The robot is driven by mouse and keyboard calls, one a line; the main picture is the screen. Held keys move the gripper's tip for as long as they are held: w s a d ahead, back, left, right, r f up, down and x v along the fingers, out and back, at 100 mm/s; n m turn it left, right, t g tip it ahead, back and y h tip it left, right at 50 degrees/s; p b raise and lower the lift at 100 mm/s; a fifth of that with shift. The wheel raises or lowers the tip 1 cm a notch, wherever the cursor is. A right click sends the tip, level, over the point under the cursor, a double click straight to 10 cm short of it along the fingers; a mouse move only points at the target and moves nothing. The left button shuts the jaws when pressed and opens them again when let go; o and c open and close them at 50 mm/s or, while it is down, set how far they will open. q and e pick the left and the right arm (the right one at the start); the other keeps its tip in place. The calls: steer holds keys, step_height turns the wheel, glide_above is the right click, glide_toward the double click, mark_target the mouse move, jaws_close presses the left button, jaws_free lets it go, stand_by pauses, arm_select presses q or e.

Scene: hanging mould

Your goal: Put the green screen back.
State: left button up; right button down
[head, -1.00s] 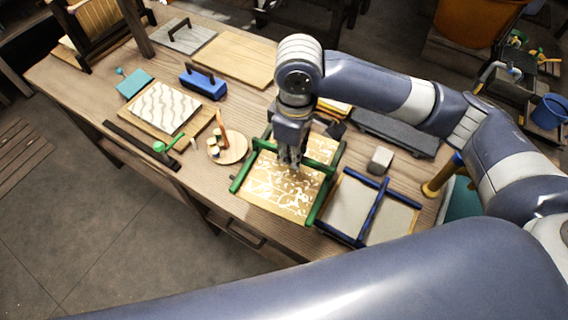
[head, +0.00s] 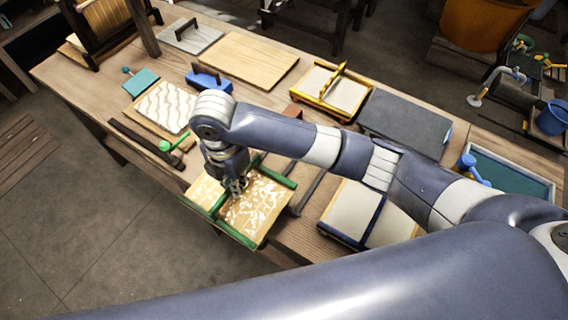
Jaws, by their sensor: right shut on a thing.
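The green screen (head: 258,208) is a tan panel with a white pattern and green bars. It is at the table's front edge in the head view, partly out past it, and looks raised and slightly turned. My right gripper (head: 236,188) comes down over it from above and is shut on its middle green bar; the fingertips are partly hidden by the wrist. My left gripper is not in view.
A blue-framed screen (head: 352,208) lies right of the green one, partly behind my arm. A yellow-framed screen (head: 333,90) and a dark slab (head: 405,120) are behind. A patterned board (head: 165,106) and green-handled tool (head: 170,144) lie left. Floor is free in front.

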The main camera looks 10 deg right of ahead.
steer(key=w+d+f+p, duration=0.1)
steer(key=w+d, duration=0.1)
steer(key=d, duration=0.2)
steer(key=w+d+f+p, duration=0.2)
steer(key=d, duration=0.3)
steer(key=w+d+f+p, duration=0.1)
steer(key=w+d+p, duration=0.1)
steer(key=w+d, duration=0.1)
steer(key=shift+d+f, duration=0.2)
steer(key=shift+d, duration=0.5)
steer(key=shift+a+f, duration=0.1)
steer(key=shift+f, duration=0.1)
steer(key=shift+f, duration=0.2)
steer(key=c, duration=2.1)
jaws_free()
steer(key=o, duration=0.4)
